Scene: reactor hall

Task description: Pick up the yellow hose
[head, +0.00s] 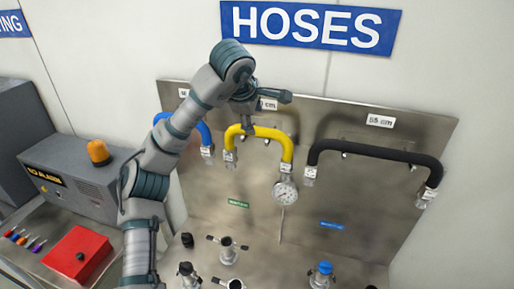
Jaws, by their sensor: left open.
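The yellow hose (260,131) hangs as an upside-down U on the metal panel, with a metal fitting at each end. My left arm comes up from the lower left, and its gripper (262,104) is just above the top of the yellow hose. The gripper is open, and no hose is seen between its fingers. From this angle I cannot tell whether a finger touches the hose. My right gripper is not in view.
A blue hose (204,132), partly behind my arm, is left of the yellow one; a black hose (380,151) is right. A gauge (285,192) sits below the yellow hose. Valves (228,250) stand at the bottom. A red box (77,254) is lower left.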

